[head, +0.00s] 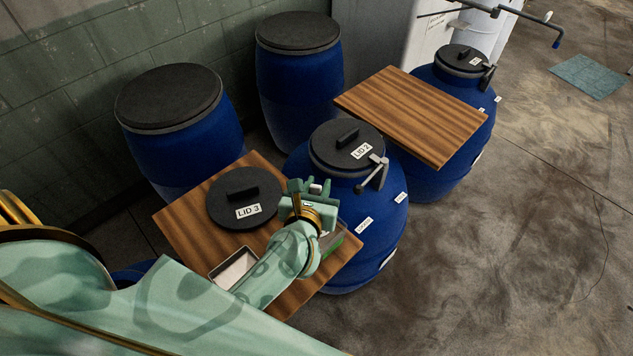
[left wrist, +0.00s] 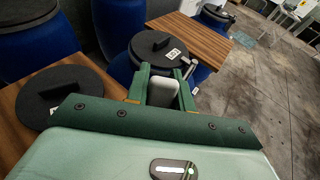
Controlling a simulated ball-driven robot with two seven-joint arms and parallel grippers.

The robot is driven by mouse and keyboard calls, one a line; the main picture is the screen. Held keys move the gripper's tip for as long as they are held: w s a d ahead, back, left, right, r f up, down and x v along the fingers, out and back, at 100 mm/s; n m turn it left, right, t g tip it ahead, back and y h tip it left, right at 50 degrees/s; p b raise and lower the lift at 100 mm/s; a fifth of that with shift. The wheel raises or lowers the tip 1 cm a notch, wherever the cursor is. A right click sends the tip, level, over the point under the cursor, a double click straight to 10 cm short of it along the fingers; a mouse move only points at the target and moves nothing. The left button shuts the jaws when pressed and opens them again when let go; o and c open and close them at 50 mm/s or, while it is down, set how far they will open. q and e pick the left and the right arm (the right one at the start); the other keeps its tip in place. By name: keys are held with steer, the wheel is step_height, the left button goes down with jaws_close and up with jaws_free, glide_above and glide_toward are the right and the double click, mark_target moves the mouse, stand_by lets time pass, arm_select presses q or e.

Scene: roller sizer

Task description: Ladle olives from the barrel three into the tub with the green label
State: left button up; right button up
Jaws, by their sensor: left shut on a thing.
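My left gripper (head: 316,190) is above the near wooden board (head: 187,222), close to the barrel with lid 2. It is shut on a pale grey piece (left wrist: 162,92), seen between its fingers in the left wrist view; I cannot tell whether this is the ladle. A container with a green side (head: 345,240) shows partly behind my left forearm; its label cannot be read. Lid 3 (head: 243,197) lies flat on the board. A blue barrel edge (head: 133,272) shows at the left, mostly hidden by my arm. No olives are visible. My right gripper is out of view.
A white-rimmed tub (head: 234,268) sits on the board's near edge. A closed barrel with lid 2 (head: 346,150) and a side lever stands right of it. A second wooden board (head: 410,112) and more closed barrels (head: 298,85) stand behind. The floor at right is clear.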

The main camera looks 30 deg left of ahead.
arm_select(q)
steer(key=w+a+f+g+h+p, duration=0.2)
steer(key=w+f+g+p, duration=0.5)
steer(key=g, duration=0.3)
steer(key=shift+w+p, duration=0.45)
steer(key=shift+w, duration=0.4)
steer(key=shift+w+a+f+g+h+b, duration=0.1)
steer(key=shift+w+f+g+h+b, duration=0.15)
steer(key=shift+f+g+b, duration=0.4)
steer(key=shift+w+a+f+g+h+b, duration=0.2)
steer(key=shift+g+b, duration=0.25)
steer(key=shift+b, duration=0.45)
jaws_close()
steer(key=shift+d, duration=0.1)
steer(key=shift+f, duration=0.1)
